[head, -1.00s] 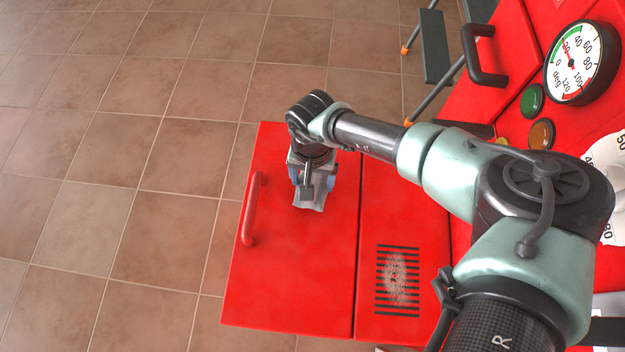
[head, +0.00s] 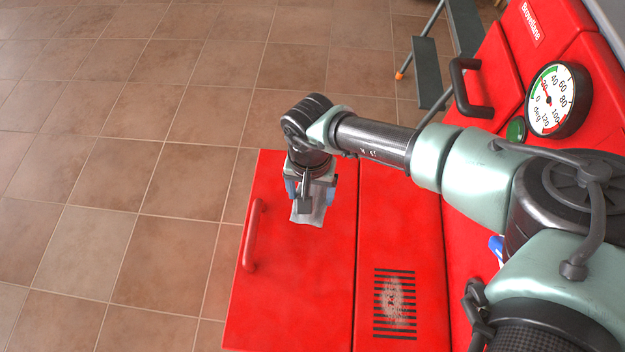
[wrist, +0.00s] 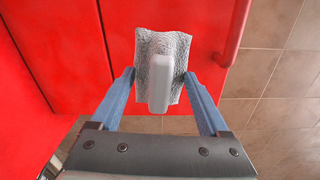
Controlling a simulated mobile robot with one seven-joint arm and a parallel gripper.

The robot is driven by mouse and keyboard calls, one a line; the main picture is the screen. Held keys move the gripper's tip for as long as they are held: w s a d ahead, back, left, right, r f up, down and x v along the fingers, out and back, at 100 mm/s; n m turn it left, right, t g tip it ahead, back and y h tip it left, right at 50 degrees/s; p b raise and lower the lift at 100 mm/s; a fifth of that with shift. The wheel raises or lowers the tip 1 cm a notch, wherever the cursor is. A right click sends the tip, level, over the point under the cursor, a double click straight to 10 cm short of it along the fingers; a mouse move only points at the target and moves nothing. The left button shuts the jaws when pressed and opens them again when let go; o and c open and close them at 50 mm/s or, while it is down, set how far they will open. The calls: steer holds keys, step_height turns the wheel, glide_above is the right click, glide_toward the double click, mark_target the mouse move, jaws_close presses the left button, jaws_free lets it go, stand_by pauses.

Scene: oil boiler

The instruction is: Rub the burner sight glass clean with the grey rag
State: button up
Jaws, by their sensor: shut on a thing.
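The grey rag (head: 309,213) hangs below my gripper (head: 311,190) in the head view, over the red boiler casing. In the wrist view the rag (wrist: 147,45) is a crinkled pale grey cloth with a smooth light grey grip block (wrist: 160,84) on it. My gripper's blue fingers (wrist: 163,88) stand at either side of the block and are shut on it. The gap between rag and casing cannot be judged. I cannot make out the burner sight glass in either current view; my arm hides part of the boiler.
The red casing has a bar handle (head: 252,236), a slotted grille (head: 395,303) with a pale dusty patch, a black handle (head: 466,88) and a round temperature gauge (head: 557,99). A stepladder (head: 432,70) stands beyond. Tiled floor (head: 130,150) is open at left.

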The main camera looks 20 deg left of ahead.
stand_by(0.3)
steer(key=s+d+r+m, duration=0.1)
steer(key=s+d+r, duration=0.3)
steer(key=d+r, duration=0.5)
steer(key=r+p, duration=0.7)
steer(key=p, duration=0.4)
steer(key=s+r+p, duration=0.1)
steer(key=r+p, duration=0.7)
steer(key=p, duration=0.3)
steer(key=r+p, duration=0.8)
steer(key=p, duration=0.4)
steer(key=shift+s+d+r, duration=0.25)
steer(key=shift+d, duration=0.05)
steer(key=w+r, duration=0.3)
steer(key=r, duration=0.1)
steer(key=s+f, duration=0.1)
steer(key=f, duration=0.1)
steer(key=s+f, duration=0.2)
